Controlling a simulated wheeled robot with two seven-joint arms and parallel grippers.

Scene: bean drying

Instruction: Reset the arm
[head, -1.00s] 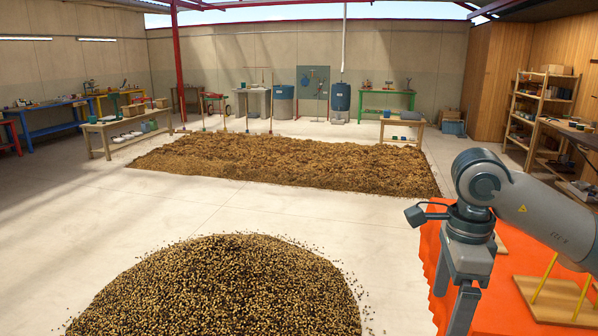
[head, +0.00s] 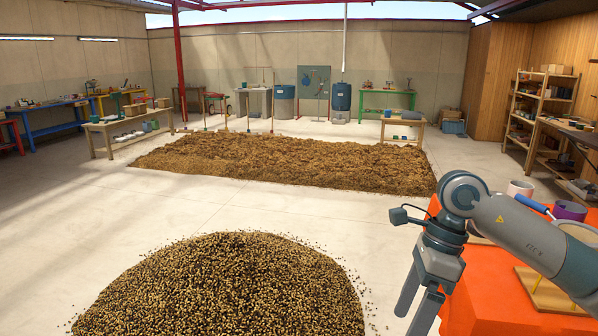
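My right arm (head: 525,228) comes in from the right, above a table with an orange cloth (head: 478,300). Its gripper (head: 414,312) points down at the table's left edge, with nothing seen between its two fingers. The fingers stand apart, and their tips are near the bottom of the picture. My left arm and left gripper are not in view.
A pink cup (head: 520,188), a purple container (head: 570,210) and a blue-handled tool (head: 532,204) show behind my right arm. A wooden stand (head: 550,293) is on the orange cloth. A bean heap (head: 222,290) lies on the floor, with a wide bean bed (head: 290,160) beyond.

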